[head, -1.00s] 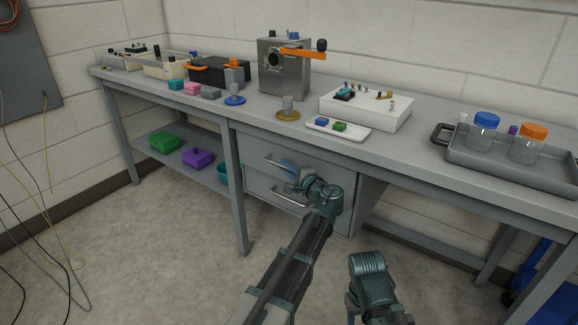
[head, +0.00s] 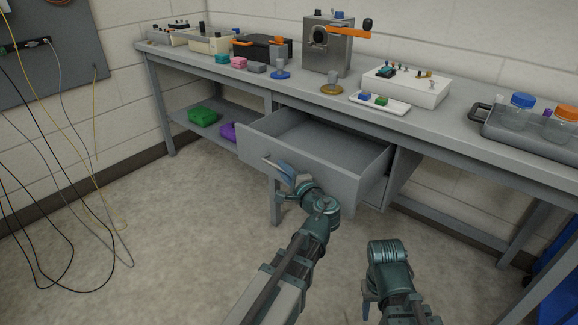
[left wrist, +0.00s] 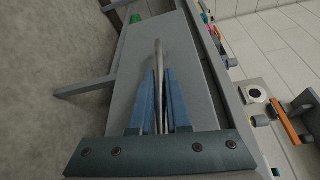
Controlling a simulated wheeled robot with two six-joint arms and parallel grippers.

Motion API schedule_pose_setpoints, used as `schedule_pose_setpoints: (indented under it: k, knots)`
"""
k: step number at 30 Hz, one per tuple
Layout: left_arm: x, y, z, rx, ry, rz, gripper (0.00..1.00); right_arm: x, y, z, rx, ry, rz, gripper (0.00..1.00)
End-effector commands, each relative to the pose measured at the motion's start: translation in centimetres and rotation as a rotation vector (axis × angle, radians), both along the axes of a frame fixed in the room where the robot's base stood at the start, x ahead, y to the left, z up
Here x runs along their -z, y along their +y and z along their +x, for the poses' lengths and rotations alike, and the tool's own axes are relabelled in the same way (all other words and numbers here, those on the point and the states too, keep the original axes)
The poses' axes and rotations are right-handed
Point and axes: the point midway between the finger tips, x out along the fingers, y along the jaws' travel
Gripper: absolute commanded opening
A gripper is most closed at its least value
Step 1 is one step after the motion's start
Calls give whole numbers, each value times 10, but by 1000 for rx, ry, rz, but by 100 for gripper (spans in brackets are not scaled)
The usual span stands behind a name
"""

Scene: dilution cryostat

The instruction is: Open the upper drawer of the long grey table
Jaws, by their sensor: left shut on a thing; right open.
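The upper drawer (head: 330,142) of the long grey table (head: 455,140) stands pulled well out, and its empty interior shows in the head view. My left gripper (head: 284,172) is shut on the drawer's bar handle (head: 270,162) at the front panel. In the left wrist view the handle (left wrist: 159,55) runs between the two blue fingers (left wrist: 158,100), with the grey drawer front (left wrist: 192,75) beyond. My right gripper (head: 369,298) is low at the bottom right of the head view, away from the table and open. The lower drawer is mostly hidden behind the upper one.
On the tabletop stand a metal box with an orange lever (head: 328,45), a white box (head: 407,85), a small white tray (head: 397,108) and a grey tray with jars (head: 493,127). Cables (head: 105,180) hang at the left. The floor (head: 190,235) before the table is clear.

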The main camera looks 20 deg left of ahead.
Motion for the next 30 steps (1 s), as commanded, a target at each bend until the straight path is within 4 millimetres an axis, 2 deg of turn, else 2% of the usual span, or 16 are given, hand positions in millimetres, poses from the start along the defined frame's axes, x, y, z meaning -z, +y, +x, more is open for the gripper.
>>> schedule_pose_setpoints:
  k: [4, 15, 16, 20, 30]
  knots:
    - [1, 1, -7, 3, 0, -2, 0, 0, 0, 0, 0, 0, 0, 50]
    - [1, 1, -7, 4, 0, -2, 0, 0, 0, 0, 0, 0, 0, 50]
    - [1, 1, -7, 4, 0, -2, 20, 0, 0, 0, 0, 0, 0, 50]
    - [0, 2, -7, 3, -1, -1, 44, 0, 0, 0, 0, 0, 0, 50]
    - [0, 2, -7, 1, 0, 0, 45, 0, 0, 0, 0, 0, 0, 50]
